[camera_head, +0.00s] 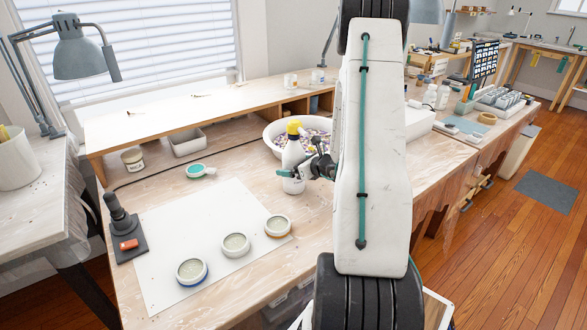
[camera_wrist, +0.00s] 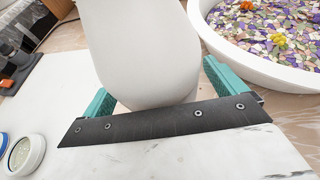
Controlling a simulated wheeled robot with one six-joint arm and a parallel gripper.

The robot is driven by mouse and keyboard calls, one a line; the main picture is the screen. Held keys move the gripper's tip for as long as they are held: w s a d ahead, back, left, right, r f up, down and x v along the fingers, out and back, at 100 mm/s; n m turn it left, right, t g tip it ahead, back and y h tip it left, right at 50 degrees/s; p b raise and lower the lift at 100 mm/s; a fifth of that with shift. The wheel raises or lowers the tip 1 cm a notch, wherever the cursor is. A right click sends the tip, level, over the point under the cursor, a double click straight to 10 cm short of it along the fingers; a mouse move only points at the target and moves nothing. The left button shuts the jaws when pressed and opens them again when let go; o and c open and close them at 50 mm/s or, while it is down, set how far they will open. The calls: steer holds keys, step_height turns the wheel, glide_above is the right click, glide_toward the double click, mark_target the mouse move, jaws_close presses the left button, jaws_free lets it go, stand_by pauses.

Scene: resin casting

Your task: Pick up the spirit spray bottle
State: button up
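The spray bottle (camera_head: 293,155) is white with a yellow top and stands near the middle of the bench, in front of a white bowl. My gripper (camera_head: 299,174) is low at the bottle, with a teal finger showing across its lower body. In the wrist view, the white bottle body (camera_wrist: 150,50) fills most of the space between the two teal fingers of my gripper (camera_wrist: 162,80). The fingers lie on either side of it. I cannot tell whether both press on it. The dark gripper plate hides the bottle's base in this view.
The bowl (camera_wrist: 245,68) of coloured chips sits close to the right finger. A white sheet (camera_head: 185,225) carries several round moulds (camera_head: 235,245). A raised shelf (camera_head: 150,125) runs along the back.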

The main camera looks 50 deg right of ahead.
steer(key=c, duration=1.2)
steer(key=shift+o, duration=0.2)
steer(key=shift+r, duration=0.1)
